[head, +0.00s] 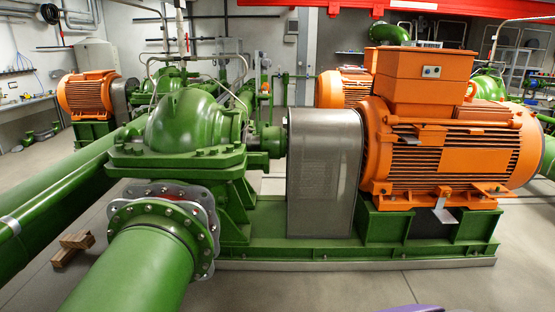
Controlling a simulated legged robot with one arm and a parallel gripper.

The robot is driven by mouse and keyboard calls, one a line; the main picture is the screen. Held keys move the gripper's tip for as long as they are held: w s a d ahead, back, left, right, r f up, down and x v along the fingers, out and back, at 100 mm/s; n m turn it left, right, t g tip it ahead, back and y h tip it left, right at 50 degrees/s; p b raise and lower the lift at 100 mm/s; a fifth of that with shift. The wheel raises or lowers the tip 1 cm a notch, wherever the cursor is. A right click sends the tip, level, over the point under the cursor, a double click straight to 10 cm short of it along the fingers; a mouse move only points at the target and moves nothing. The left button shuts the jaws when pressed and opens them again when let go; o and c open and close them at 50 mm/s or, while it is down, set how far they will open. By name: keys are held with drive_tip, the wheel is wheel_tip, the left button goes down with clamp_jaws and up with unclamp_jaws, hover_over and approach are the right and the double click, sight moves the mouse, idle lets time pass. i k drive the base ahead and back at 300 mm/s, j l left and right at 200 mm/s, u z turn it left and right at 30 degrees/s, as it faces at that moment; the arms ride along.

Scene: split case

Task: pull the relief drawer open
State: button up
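I cannot make out a drawer or a drawer handle anywhere in the head view. A large green split-case pump (190,125) stands left of the middle. A grey coupling guard (323,170) sits to its right, and an orange motor (450,145) stands to the right of the guard. All three stand on a green base frame (290,249). My gripper is not in view. A purple shape (412,308) just shows at the bottom edge; I cannot tell what it is.
A thick green flanged pipe (135,270) fills the lower left. A small brown block (73,246) lies on the floor left of it. More orange motors (87,93) stand behind. A red beam (440,7) crosses the top. Grey floor (330,288) is clear in front of the base frame.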

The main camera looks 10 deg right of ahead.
sight(378, 189)
drive_tip(key=i+l+z, duration=0.2)
drive_tip(key=i+z, duration=0.2)
drive_tip(key=i, duration=0.5)
drive_tip(key=i+j+z, duration=0.1)
drive_tip(key=i+z, duration=0.25)
drive_tip(key=i, duration=0.55)
drive_tip(key=i+l+u, duration=0.4)
drive_tip(key=i+l, duration=0.65)
drive_tip(key=k+l, duration=0.05)
drive_tip(key=l, duration=0.05)
